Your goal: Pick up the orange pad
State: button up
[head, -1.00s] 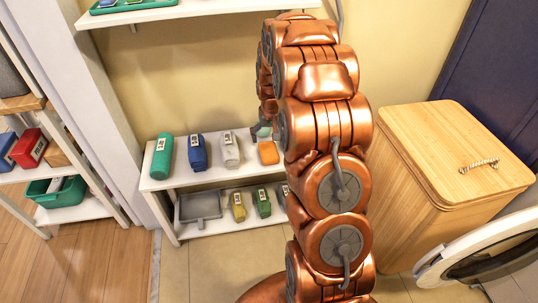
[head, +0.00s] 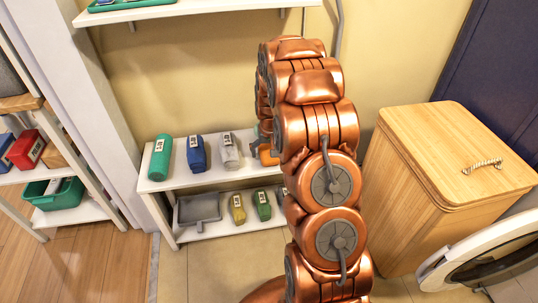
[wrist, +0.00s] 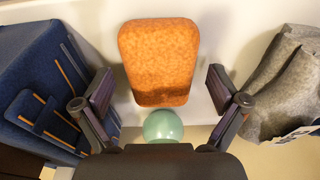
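The orange pad (wrist: 158,58) lies on a white shelf in the middle of the wrist view. It is a rounded, textured block. My gripper (wrist: 160,90) is open, with one finger on each side of the pad's near end and a gap visible on both sides. Nothing is held. In the head view, only part of the orange pad (head: 268,154) shows at the right of the upper shelf board; my arm and gripper hide the rest.
A pale green ball (wrist: 163,125) sits just below the pad, between my fingers. A dark blue item (wrist: 40,85) stands close on the left and a grey crumpled item (wrist: 285,85) on the right. A wooden hamper (head: 440,180) and a round white door (head: 490,260) are right of my arm.

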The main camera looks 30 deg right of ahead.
aim_at(268, 151)
jog(key=c, duration=1.1)
jog(key=shift+r+p, duration=0.55)
jog(key=shift+r, duration=1)
jog(key=shift+s+a+r, duration=0.15)
jog(key=shift+s+r, duration=0.05)
jog(key=shift+r, duration=0.05)
jog(key=s+a, duration=0.2)
jog(key=s, duration=0.2)
jog(key=s+a+r+p, duration=0.1)
jog(key=s+a, duration=0.2)
jog(key=s, duration=0.2)
jog(key=s+a+p, duration=0.1)
jog(key=s+a, duration=0.1)
jog(key=s, duration=0.2)
jog(key=shift+s+a+r, duration=0.2)
jog(key=shift+s+a, duration=0.05)
jog(key=shift+s, duration=0.05)
jog(key=o, duration=0.5)
jog(key=c, duration=0.5)
